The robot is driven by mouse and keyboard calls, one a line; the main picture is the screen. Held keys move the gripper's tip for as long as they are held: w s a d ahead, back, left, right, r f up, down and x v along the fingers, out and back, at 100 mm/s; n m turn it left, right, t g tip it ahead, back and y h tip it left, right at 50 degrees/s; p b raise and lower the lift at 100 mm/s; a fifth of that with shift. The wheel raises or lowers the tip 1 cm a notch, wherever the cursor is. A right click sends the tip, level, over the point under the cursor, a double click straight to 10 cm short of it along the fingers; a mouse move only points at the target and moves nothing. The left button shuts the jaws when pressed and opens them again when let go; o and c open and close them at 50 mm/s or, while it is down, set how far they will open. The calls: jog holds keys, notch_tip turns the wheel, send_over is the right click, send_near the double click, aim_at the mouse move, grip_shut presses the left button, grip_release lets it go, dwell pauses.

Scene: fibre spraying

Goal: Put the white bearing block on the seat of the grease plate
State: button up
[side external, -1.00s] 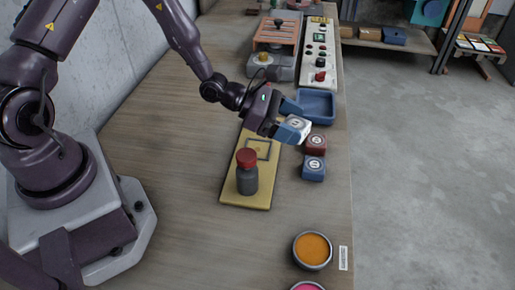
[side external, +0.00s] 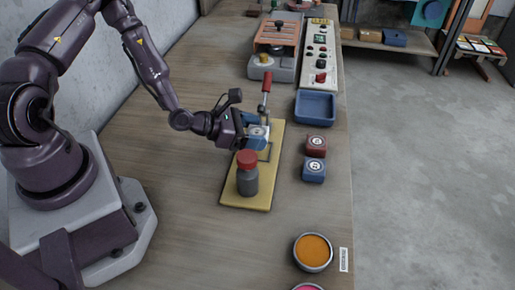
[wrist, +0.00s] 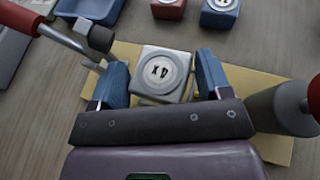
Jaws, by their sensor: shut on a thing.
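My gripper (side external: 257,136) is shut on the white bearing block (side external: 258,131), which has a round numbered face on top. In the wrist view the block (wrist: 163,68) sits level between the two blue fingers. It is over the yellow grease plate (side external: 232,190). The seat, a dark square outline (side external: 266,155) on the plate, shows partly below the block in the side view; the block and fingers hide the rest. I cannot tell whether the block touches the plate.
Red (side external: 316,143) and blue (side external: 313,170) blocks lie to the right, below a blue tray (side external: 315,106).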

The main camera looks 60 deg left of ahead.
jog(key=shift+w+d+f, duration=0.1)
jog(key=shift+f, duration=1.4)
jog(key=shift+f, duration=0.15)
jog(key=o, duration=1.1)
